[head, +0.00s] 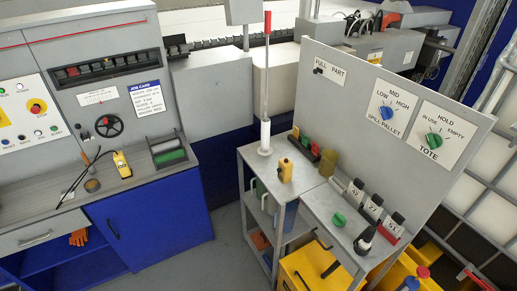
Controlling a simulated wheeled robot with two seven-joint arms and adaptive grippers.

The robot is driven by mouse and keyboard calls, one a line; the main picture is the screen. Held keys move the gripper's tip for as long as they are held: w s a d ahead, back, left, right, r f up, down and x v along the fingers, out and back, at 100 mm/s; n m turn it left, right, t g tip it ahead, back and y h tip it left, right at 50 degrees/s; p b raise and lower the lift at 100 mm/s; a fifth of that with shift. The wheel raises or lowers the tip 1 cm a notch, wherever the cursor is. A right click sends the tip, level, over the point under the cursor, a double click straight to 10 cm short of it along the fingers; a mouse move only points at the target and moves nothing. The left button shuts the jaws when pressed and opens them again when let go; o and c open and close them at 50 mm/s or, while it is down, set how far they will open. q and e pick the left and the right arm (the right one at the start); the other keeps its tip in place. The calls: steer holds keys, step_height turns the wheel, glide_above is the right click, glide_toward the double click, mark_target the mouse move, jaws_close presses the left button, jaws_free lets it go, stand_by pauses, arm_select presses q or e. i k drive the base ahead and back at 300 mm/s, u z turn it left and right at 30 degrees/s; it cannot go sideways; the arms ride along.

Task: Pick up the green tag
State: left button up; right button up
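A small round green piece (338,219), which looks like the green tag, lies flat on the grey top of the right-hand stand (312,203). It is left of a row of black-and-white numbered blocks (372,208). A smaller green item (305,140) stands in a row with red ones farther back on the same stand; I cannot tell whether it is a tag. Neither of my grippers is in view.
A grey panel (432,118) with knobs rises behind the stand. A red-topped pole (266,80), a yellow device (285,170) and a black cone-shaped object (364,241) are on the stand. A yellow bin (310,270) sits below. A control desk (35,195) is at left.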

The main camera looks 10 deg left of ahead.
mark_target(305, 142)
steer(key=u, duration=1.2)
steer(key=i, duration=1.2)
